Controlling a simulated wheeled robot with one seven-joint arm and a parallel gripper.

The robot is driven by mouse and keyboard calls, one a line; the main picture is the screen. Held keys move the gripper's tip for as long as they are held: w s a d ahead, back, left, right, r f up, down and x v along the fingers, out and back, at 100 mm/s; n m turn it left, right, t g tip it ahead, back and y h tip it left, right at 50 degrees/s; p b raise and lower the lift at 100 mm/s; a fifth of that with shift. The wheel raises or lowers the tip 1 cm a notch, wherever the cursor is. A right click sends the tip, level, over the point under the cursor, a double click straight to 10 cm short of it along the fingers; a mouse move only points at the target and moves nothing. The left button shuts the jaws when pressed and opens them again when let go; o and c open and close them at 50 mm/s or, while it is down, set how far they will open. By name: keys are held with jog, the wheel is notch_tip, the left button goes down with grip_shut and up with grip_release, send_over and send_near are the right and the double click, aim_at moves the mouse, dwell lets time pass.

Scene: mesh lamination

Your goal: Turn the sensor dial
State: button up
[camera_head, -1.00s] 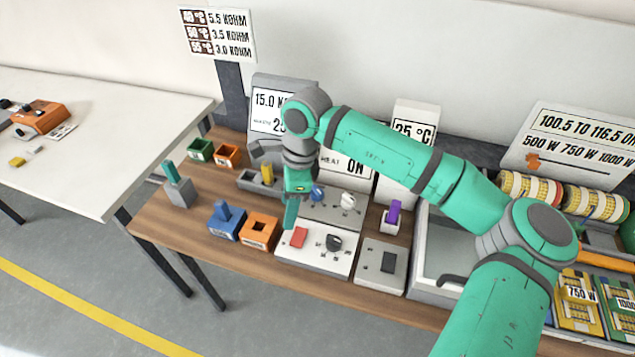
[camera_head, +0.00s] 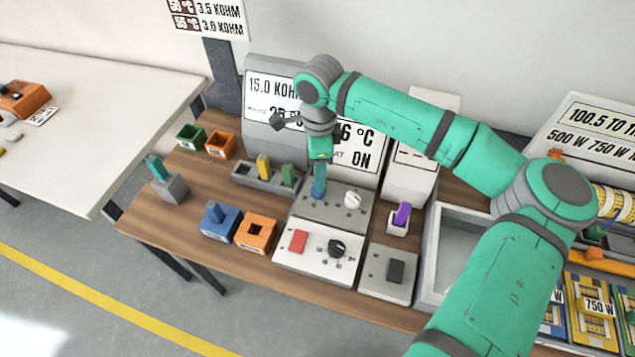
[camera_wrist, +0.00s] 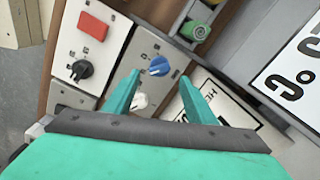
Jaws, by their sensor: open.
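A blue dial (camera_head: 318,194) and a white dial (camera_head: 352,199) sit on a grey panel (camera_head: 331,211) in the head view. I cannot read which one is labelled as the sensor's. My gripper (camera_head: 319,186) points down at the blue dial, and its fingers partly cover it. In the wrist view my open gripper (camera_wrist: 160,84) has its two fingers apart, with the blue dial (camera_wrist: 159,65) between and just beyond the tips. The white dial (camera_wrist: 138,101) shows between the fingers, nearer their base. I cannot tell whether a finger touches the blue dial.
A white panel (camera_head: 314,267) with a red switch (camera_head: 298,240) and black dial (camera_head: 337,248) lies in front. A grey tray (camera_head: 246,178) with yellow and green pieces is left of the panel. Display boards (camera_head: 355,152) stand close behind; one reads ON.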

notch_tip(320, 180, down, 7)
jog(key=shift+r, duration=0.1)
jog(key=shift+c, duration=0.6)
jog(key=c, duration=0.9)
